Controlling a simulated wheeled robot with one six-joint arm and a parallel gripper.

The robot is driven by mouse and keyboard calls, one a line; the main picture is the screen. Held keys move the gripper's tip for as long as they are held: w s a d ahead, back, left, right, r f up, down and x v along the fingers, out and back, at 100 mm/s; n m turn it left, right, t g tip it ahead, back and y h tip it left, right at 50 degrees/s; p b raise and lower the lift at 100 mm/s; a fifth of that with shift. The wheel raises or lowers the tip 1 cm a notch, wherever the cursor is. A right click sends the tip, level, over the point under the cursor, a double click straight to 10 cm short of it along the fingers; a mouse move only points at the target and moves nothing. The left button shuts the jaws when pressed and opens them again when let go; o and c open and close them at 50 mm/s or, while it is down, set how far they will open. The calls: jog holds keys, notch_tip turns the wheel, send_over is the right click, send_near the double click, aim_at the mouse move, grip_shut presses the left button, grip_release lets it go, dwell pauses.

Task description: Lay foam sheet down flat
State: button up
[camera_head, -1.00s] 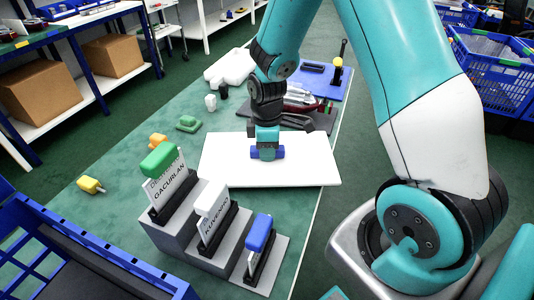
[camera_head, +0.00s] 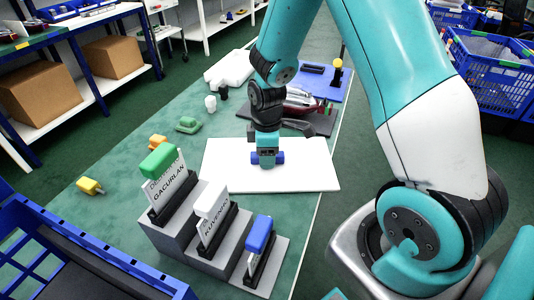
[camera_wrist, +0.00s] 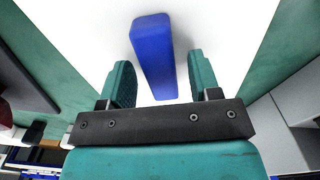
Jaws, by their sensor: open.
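The white foam sheet (camera_head: 310,176) lies flat across the green table, with no lifted edge that I can see; it fills much of the wrist view (camera_wrist: 85,40). A blue block (camera_head: 279,157) stands out from the middle of the sheet like a grip. In the wrist view the block (camera_wrist: 153,55) is long and lies between the finger lines. My gripper (camera_head: 266,164) is over the sheet at the block. Its two teal fingers (camera_wrist: 162,72) are open, one on each side of the block, with gaps between.
A grey stepped stand (camera_head: 190,235) with labelled green, white and blue-topped pieces is in front of the sheet. Small yellow and green parts lie at the left.

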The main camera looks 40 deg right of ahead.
notch_tip(320, 180, up, 11)
jog(key=p, duration=0.1)
jog(key=s+a+r+m+y, duration=0.2)
jog(key=s+a+r, duration=0.4)
jog(key=s+a, duration=0.2)
jog(key=s+a+r+m+y, duration=0.2)
jog(key=s+a+r, duration=0.4)
jog(key=s, duration=0.5)
jog(key=a, duration=0.2)
jog(key=shift+s+a+r, duration=0.3)
jog(key=shift+s+r, duration=0.05)
jog(key=shift+s, duration=0.05)
